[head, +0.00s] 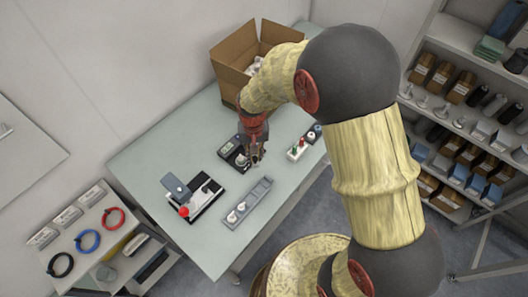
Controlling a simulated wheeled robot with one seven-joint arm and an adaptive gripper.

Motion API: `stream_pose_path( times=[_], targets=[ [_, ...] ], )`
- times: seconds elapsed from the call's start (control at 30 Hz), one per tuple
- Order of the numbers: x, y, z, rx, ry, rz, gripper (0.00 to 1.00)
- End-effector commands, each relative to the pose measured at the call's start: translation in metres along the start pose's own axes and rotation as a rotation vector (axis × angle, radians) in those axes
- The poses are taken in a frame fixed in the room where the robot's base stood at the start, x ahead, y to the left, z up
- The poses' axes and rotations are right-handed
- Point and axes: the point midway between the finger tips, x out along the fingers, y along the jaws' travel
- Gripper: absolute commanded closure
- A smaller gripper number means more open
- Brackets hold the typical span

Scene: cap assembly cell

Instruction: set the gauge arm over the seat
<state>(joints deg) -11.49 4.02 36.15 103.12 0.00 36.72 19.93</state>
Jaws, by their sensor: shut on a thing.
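A black device with a small greenish display (228,149) stands on the bench and looks like the gauge unit. My gripper (256,156) points down at its right side. The fingers are closed on a small part there, seemingly the gauge arm, which the fingers mostly hide. The seat cannot be made out, nor whether the arm lies over it.
A black-and-white fixture with a red knob (184,211) stands front left on the bench (160,150). A grey tray (260,191) holds white caps.

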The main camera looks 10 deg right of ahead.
Motion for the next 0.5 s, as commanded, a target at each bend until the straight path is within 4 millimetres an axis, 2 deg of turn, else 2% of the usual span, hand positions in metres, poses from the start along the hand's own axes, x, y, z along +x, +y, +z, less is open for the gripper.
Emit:
stream_pose_path(
  times=[0.5],
  targets=[
    [0.0, -0.059, -0.015, 0.479, 0.0, 0.0, 1.0]
  ],
)
